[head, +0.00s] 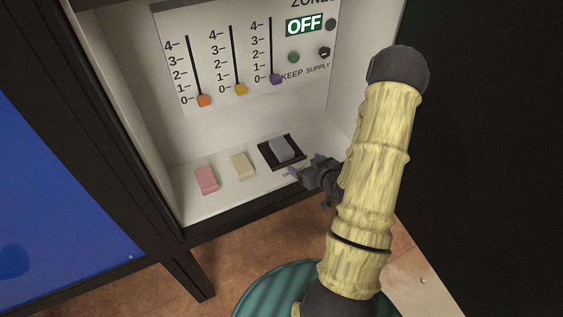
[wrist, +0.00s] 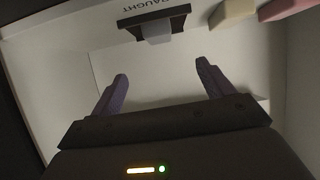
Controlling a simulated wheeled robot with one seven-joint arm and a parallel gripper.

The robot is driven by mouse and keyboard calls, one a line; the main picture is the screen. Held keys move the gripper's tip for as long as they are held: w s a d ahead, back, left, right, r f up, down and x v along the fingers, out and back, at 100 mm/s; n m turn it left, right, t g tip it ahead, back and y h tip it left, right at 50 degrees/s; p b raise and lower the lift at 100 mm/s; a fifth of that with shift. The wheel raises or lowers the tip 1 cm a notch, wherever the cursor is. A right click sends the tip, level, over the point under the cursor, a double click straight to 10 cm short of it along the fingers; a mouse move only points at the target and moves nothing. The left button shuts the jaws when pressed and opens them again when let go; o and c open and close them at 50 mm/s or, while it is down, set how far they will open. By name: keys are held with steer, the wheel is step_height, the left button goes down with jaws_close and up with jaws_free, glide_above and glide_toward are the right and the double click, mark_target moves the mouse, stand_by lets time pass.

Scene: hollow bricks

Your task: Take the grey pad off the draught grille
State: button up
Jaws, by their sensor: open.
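The grey pad (head: 281,149) sits on the dark draught grille (head: 265,153) on the white floor of the cabinet. In the wrist view the grille (wrist: 180,21) is near the top, with the grey pad (wrist: 157,33) against it. My gripper (head: 299,172) is just in front and to the right of the grille in the head view. In the wrist view my gripper (wrist: 160,85) has its two fingers wide apart, with nothing between them. The pad lies beyond the fingertips, and I see no contact.
A pink block (head: 206,180) and a cream block (head: 243,166) stand left of the grille. The back panel has orange (head: 204,101), yellow (head: 241,89) and purple (head: 276,79) sliders, all near 0, and an OFF sign (head: 304,25). Cabinet side walls bound the space.

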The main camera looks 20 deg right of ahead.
steer(key=shift+s+d+f+t+b, duration=0.15)
steer(key=shift+d+f+t, duration=0.1)
steer(key=shift+f, duration=0.25)
steer(key=shift+d+f+t+b, duration=0.15)
steer(key=shift+f+t, duration=0.1)
steer(key=shift+f, duration=0.25)
glide_toward(284, 149)
steer(key=x, duration=0.5)
steer(key=shift+d+f, duration=0.3)
steer(key=shift+f, duration=0.05)
steer(key=shift+a+r+b+x, duration=0.1)
steer(key=shift+b+x, duration=0.05)
steer(key=shift+x, duration=0.75)
steer(key=shift+a+r+b+x, duration=0.1)
steer(key=shift+a+x, duration=0.05)
steer(key=shift+x, duration=0.75)
steer(key=shift+a+r+b+x, duration=0.1)
steer(key=shift+b+x, duration=0.05)
steer(key=shift+x, duration=0.75)
